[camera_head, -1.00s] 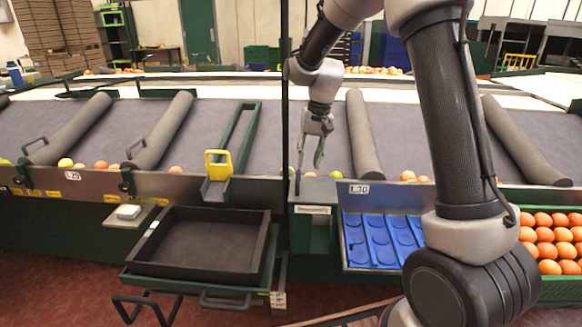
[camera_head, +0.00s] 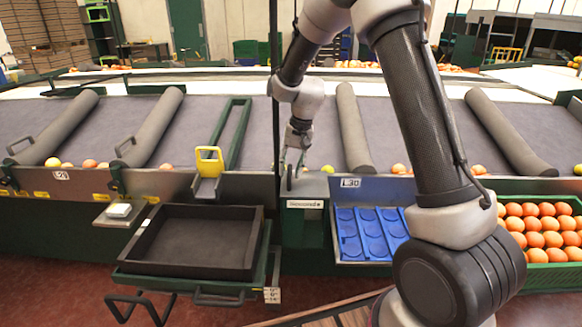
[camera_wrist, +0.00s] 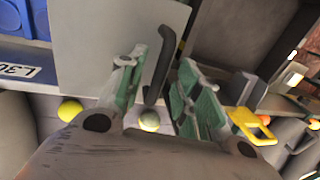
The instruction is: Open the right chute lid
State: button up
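The chute lid on the right is a flat grey panel (camera_head: 312,188) on top of a green chute housing. It also fills the upper middle of the wrist view (camera_wrist: 100,45). Its dark curved handle (camera_wrist: 162,62) stands up from the panel and shows in the head view as a thin dark bar (camera_head: 289,178). My gripper (camera_wrist: 155,75) is open, with its green-padded fingers on either side of the handle. A gap shows between the handle and the fingers; contact cannot be told. In the head view my gripper (camera_head: 294,160) points down at the lid's left part.
A yellow-handled piece (camera_head: 209,160) sits on the left chute. A black tray (camera_head: 190,240) stands front left. A blue tray (camera_head: 345,240) and an orange-filled green crate (camera_head: 550,200) are at right. Grey rollers (camera_head: 353,130) cross the belt. A thin dark post (camera_head: 274,90) stands close left of my gripper.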

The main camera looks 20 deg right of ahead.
grip_shut()
jog(key=shift+d+r, duration=0.1)
jog(key=shift+r, duration=0.05)
